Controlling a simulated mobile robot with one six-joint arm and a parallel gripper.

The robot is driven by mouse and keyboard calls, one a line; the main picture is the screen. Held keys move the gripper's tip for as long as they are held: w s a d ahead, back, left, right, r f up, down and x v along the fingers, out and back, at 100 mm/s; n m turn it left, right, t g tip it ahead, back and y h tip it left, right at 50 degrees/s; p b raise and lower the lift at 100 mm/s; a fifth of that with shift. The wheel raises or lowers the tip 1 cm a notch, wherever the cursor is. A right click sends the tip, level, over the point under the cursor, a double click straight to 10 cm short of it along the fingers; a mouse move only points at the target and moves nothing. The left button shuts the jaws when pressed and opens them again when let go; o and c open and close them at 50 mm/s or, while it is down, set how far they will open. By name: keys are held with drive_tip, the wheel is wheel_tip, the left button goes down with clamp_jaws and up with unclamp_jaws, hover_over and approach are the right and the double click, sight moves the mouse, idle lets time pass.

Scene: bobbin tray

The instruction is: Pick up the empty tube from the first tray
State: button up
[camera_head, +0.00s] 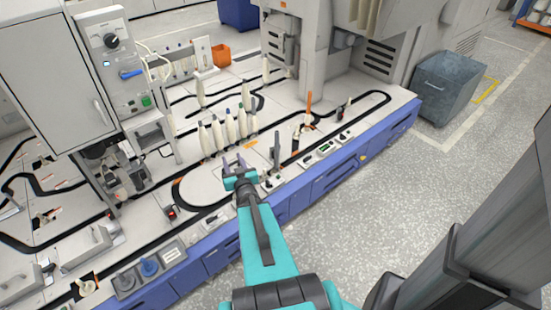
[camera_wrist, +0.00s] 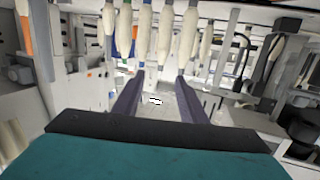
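My gripper (camera_head: 233,163) is open and empty over the front part of the machine's deck, in front of a row of full white bobbins (camera_head: 229,127). In the wrist view its two dark fingers stand apart with nothing between them (camera_wrist: 160,82). Several white bobbins (camera_wrist: 143,35) stand beyond the fingertips, with coloured ends showing. A thin upright orange tube (camera_head: 309,104), which looks bare of yarn, stands right of the row, clear of my gripper. An orange piece (camera_wrist: 26,35) also shows at the left of the wrist view. I cannot make out which tray is the first.
A grey control cabinet (camera_head: 50,80) rises at the left and a grey machine column (camera_head: 315,55) behind the orange tube. Black curved tracks (camera_head: 372,105) run along the deck. An orange box (camera_head: 221,55) sits at the back. A grey bin (camera_head: 447,88) stands on the floor at right.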

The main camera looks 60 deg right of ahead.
sight(278, 143)
drive_tip(key=s+d+f+m+g+h+b, duration=0.1)
drive_tip(key=s+d+h+b, duration=0.3)
drive_tip(key=s+d, duration=0.9)
drive_tip(key=shift+s+d+f+m+g+b, duration=0.3)
drive_tip(key=shift+s+f+m+g+b, duration=0.1)
drive_tip(key=shift+s+m+g+b, duration=0.4)
drive_tip(key=shift+w+d+f, duration=0.1)
drive_tip(key=shift+w+d, duration=0.05)
drive_tip(key=shift+w, duration=0.15)
drive_tip(key=shift+b+x, duration=1.6)
drive_tip(key=shift+x, duration=2.55)
drive_tip(key=shift+w, duration=0.1)
